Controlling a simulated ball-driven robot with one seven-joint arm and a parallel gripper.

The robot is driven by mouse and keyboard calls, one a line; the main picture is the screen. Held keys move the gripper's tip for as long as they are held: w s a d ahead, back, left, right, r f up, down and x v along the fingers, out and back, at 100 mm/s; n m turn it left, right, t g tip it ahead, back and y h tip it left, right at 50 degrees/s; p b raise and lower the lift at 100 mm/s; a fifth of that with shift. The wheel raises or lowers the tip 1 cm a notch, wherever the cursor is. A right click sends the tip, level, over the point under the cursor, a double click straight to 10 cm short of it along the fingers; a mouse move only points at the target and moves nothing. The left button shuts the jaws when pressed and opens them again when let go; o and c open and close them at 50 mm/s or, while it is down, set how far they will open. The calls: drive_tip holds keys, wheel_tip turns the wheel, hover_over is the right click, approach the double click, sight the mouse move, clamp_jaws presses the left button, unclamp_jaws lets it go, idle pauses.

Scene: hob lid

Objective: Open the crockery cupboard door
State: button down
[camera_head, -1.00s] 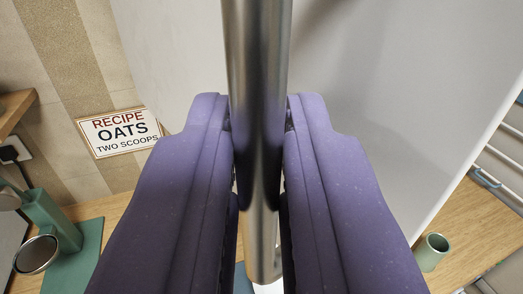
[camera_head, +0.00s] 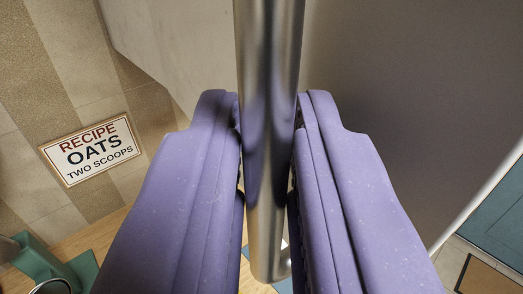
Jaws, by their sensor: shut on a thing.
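My gripper (camera_head: 268,150) fills the lower middle of the view, its two purple fingers closed on a vertical metal bar handle (camera_head: 270,60). The bar runs from the top edge down between the fingers and ends just below them. Behind the bar is a large plain grey door panel (camera_head: 380,75), which I take to be the crockery cupboard door. A paler grey surface (camera_head: 165,35) lies to the left of the bar. The inside of the cupboard is not clearly visible.
A sign reading "RECIPE OATS TWO SCOOPS" (camera_head: 92,150) hangs on the striped tiled wall at left. A green object (camera_head: 45,265) stands on the wooden worktop (camera_head: 95,238) at lower left. A teal panel (camera_head: 497,220) and tiled floor show at lower right.

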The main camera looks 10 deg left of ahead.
drive_tip(key=shift+s+a+r, duration=0.1)
drive_tip(key=shift+s+a, duration=0.1)
drive_tip(key=shift+a, duration=0.1)
drive_tip(key=c, duration=1.3)
unclamp_jaws()
drive_tip(key=shift+c, duration=0.2)
drive_tip(key=s+d+p, duration=0.1)
drive_tip(key=s, duration=0.6)
drive_tip(key=shift+s, duration=0.3)
